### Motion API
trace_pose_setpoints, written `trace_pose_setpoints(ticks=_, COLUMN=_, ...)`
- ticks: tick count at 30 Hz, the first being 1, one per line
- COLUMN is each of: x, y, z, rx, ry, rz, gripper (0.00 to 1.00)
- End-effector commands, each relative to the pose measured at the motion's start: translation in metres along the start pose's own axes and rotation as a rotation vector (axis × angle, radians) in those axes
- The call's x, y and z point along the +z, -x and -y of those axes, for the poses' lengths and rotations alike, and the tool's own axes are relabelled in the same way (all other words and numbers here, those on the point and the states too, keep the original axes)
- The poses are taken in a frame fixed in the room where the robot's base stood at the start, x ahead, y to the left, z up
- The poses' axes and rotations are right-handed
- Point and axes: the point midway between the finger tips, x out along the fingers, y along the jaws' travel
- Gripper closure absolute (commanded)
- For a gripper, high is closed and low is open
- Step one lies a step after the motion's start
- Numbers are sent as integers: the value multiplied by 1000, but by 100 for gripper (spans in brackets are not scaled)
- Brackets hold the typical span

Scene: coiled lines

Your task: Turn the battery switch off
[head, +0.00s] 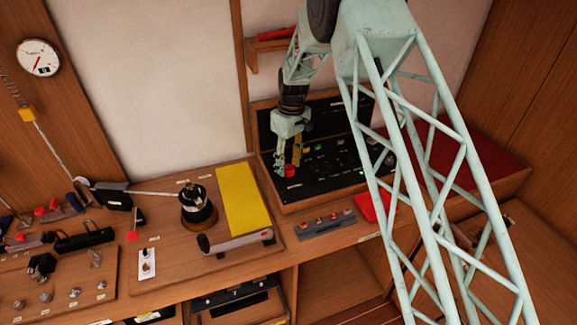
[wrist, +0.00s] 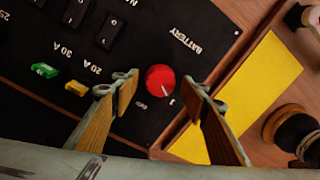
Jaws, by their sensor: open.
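The battery switch is a red round knob (wrist: 159,78) on a black panel, beside the white word BATTERY in the wrist view. A white pointer line on it points toward a small white mark at the panel edge. The knob also shows in the head view (head: 290,171), at the panel's left front. My gripper (wrist: 160,88) is open, with one wood-coloured finger on each side of the knob and visible gaps between. In the head view my gripper (head: 288,160) points down at the knob. Whether the fingertips are level with the knob is unclear.
A green fuse (wrist: 45,70) and a yellow fuse (wrist: 76,88) stand left of the knob, with black rocker switches (wrist: 109,32) above. A yellow book or pad (head: 243,198) and a black-topped round device (head: 197,205) lie to the left on the bench.

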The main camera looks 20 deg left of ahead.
Motion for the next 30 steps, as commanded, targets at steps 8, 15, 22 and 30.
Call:
trace_pose_setpoints(ticks=8, x=0, y=-6, z=0, rx=0, ry=0, rz=0, gripper=59)
trace_pose_setpoints(ticks=15, x=0, y=-6, z=0, rx=0, ry=0, rz=0, gripper=65)
trace_pose_setpoints(ticks=22, x=0, y=-6, z=0, rx=0, ry=0, rz=0, gripper=83)
trace_pose_setpoints(ticks=30, x=0, y=-6, z=0, rx=0, ry=-15, rz=-1, gripper=83)
